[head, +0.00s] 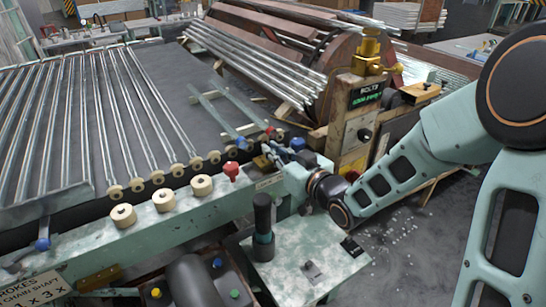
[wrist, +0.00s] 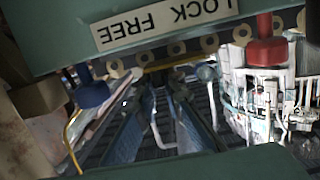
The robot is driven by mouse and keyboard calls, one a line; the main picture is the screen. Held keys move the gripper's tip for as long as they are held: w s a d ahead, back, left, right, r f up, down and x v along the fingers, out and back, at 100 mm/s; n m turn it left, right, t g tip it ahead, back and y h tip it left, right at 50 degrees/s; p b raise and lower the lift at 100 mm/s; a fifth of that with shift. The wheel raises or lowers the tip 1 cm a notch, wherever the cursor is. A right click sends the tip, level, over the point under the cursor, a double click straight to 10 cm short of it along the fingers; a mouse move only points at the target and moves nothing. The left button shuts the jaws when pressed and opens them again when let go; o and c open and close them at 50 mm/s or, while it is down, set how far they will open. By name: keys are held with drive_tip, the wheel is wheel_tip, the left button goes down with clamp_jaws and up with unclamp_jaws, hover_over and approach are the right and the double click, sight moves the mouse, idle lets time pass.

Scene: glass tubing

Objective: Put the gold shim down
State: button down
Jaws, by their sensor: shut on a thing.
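My gripper (head: 275,157) is at the far side of the pale green rail, beside the roller bed. It is shut on a small gold piece, which I take to be the gold shim (head: 262,162). In the wrist view a thin gold strip (wrist: 170,64) shows at the far end of my dark fingers. The fingers hide part of it, and I cannot tell whether it touches the surface below.
The pale green rail (head: 165,222) carries cream rollers (head: 123,216) and a red knob (head: 231,171). Metal tubes (head: 95,110) lie on the bed at left. A control post marked BOLTS (head: 352,125) stands behind my gripper. A black upright handle (head: 262,215) stands in front.

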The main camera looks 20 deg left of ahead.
drive_tip(key=shift+f, duration=0.7)
drive_tip(key=shift+f, duration=0.15)
drive_tip(key=c, duration=2)
unclamp_jaws()
drive_tip(key=shift+c, duration=0.2)
drive_tip(key=shift+r, duration=0.2)
